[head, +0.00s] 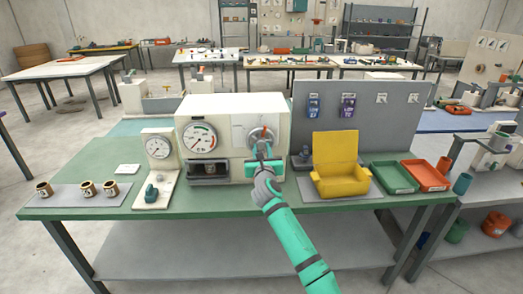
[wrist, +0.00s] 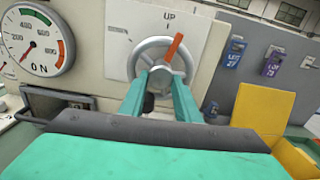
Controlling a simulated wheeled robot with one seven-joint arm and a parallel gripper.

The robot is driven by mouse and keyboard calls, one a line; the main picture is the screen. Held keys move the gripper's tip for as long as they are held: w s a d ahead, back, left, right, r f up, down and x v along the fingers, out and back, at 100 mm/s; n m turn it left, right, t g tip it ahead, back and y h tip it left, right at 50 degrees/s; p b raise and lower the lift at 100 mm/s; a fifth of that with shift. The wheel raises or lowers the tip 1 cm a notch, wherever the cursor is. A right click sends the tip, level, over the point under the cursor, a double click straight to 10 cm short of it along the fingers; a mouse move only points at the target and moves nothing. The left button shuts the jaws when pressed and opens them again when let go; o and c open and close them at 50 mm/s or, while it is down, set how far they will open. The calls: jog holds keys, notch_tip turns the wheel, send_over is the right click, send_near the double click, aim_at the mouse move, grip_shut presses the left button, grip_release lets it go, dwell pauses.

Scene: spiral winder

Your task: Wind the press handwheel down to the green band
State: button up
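The press (head: 240,112) is a cream box on the green bench. Its round gauge (head: 200,138) also shows in the wrist view (wrist: 36,42), with a green band at the upper left and a red band at the right. The gauge's red needle points to the lower left, outside the green band. The grey handwheel (wrist: 143,52) has an orange handle (wrist: 175,46) slanting up right of its hub, and "UP" is printed above. My gripper (wrist: 166,76) is at the wheel's lower middle, its green fingers apart. Contact with the wheel is unclear, and the fingers hide part of the wheel.
A smaller gauge stand (head: 158,147) is left of the press, with several brown cups further left. A yellow bin (head: 338,165), a green tray (head: 394,177) and a red tray (head: 427,176) stand to the right. A grey panel (head: 375,125) rises behind the yellow bin.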

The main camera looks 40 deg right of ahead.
jog(key=shift+c, duration=1.3)
jog(key=shift+m, duration=0.3)
